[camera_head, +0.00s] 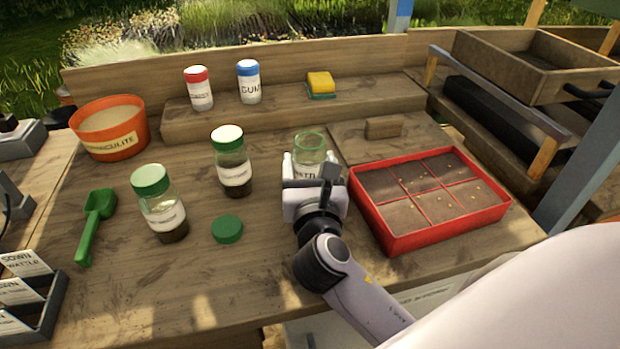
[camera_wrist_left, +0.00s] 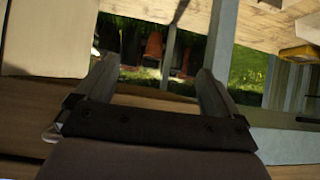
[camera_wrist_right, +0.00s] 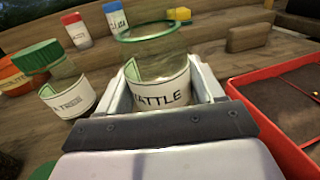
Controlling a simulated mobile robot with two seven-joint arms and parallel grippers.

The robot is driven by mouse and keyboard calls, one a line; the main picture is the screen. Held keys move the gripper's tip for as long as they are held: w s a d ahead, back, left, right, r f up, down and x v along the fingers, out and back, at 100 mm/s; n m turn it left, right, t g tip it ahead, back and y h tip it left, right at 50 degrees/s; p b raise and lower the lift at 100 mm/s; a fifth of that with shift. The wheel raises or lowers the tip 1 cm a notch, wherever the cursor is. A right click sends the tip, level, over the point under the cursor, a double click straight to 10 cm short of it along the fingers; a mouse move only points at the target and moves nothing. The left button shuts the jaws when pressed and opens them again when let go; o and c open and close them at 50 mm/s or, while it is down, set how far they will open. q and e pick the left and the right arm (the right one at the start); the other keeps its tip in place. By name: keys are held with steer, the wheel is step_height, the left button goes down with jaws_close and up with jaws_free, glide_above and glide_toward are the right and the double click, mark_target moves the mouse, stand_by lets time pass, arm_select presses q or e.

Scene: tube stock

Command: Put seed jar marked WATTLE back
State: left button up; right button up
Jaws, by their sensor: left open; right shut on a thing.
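The WATTLE seed jar (camera_head: 310,149) is clear glass with a green-tinted open rim and no lid on it. Its label reads "WATTLE" in the right wrist view (camera_wrist_right: 160,92). My right gripper (camera_head: 314,180) is shut on the jar from the front, one finger on each side. The jar looks upright; I cannot tell whether its base touches the bench. A loose green lid (camera_head: 227,229) lies on the bench left of my right gripper. My left gripper (camera_wrist_left: 155,95) is open and empty in its own wrist view, away from the jar; the head view does not show it.
A red seed tray (camera_head: 395,243) is close on the right. Behind is a raised shelf (camera_head: 290,119) with two shakers and a sponge (camera_head: 320,83). A green scoop (camera_head: 95,222) lies far left.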

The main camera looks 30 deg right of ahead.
steer(key=shift+f, duration=0.7)
steer(key=shift+f, duration=0.2)
steer(key=o, duration=1.2)
